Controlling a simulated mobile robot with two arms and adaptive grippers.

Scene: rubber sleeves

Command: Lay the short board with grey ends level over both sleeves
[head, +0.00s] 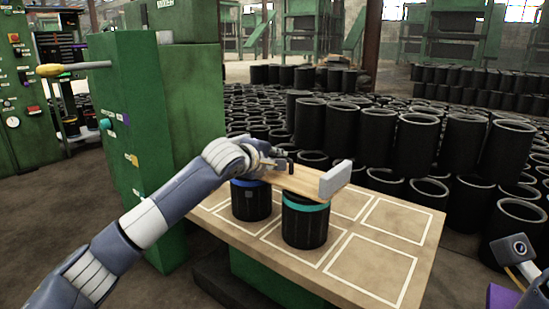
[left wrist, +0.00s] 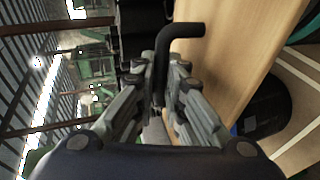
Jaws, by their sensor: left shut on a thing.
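The short wooden board (head: 300,182) lies over the teal-banded sleeve (head: 305,222) and extends left toward the blue-banded sleeve (head: 251,203). Its near grey end (head: 335,179) sticks out past the teal-banded sleeve; the other end is hidden behind my left gripper. My left gripper (head: 284,163) is at the board's far part, shut on a black bent handle (left wrist: 162,70), which stands beside the board face (left wrist: 230,55) in the left wrist view. I cannot tell whether the board touches both rims.
The wooden table (head: 345,283) has white outlined squares, with free ones at right and front. A green machine cabinet (head: 135,130) stands close at left. Many black sleeves (head: 408,150) crowd the floor behind the table.

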